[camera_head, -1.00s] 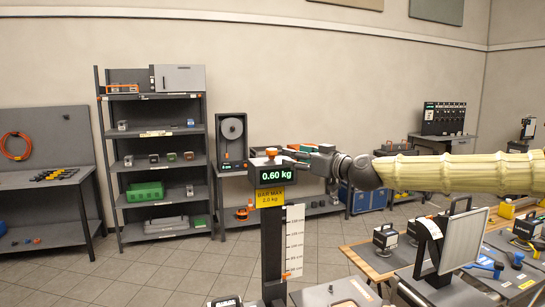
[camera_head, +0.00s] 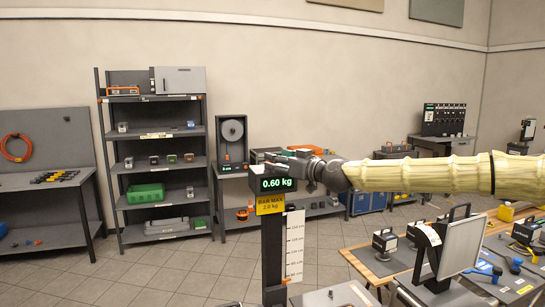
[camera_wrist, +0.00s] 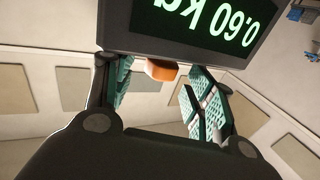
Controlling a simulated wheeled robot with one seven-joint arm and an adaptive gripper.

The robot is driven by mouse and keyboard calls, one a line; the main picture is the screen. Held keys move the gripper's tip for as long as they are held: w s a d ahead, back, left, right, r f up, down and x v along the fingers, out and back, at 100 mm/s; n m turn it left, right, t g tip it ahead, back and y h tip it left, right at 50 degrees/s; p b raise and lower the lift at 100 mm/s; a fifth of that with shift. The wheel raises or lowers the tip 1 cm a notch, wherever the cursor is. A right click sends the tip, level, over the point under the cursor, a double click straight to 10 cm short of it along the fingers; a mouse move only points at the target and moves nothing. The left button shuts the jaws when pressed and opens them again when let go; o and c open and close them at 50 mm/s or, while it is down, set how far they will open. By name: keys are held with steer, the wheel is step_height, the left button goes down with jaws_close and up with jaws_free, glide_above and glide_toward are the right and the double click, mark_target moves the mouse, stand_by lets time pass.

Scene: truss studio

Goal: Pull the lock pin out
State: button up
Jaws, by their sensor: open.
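The gauge post (camera_head: 273,250) carries a display box (camera_head: 273,182) reading 0.60 kg, with a yellow "BAR MAX 2.0 kg" label (camera_head: 270,204) below it. An orange knob (camera_wrist: 161,70), which looks like the lock pin's head, shows in the wrist view just below the display's edge. My gripper (camera_head: 277,158) is at the top of the post, behind the display in the head view. In the wrist view my gripper (camera_wrist: 160,88) is open, its green-padded fingers on either side of the knob. Contact cannot be told. The head view does not clearly show the knob, and the pin's shaft is hidden.
A white height scale (camera_head: 294,245) stands beside the post. Shelves (camera_head: 165,207) stand against the back wall. The floor at left is clear.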

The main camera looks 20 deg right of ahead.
steer(key=shift+p+x, duration=0.5)
steer(key=shift+x, duration=1.1)
steer(key=shift+c, duration=0.5)
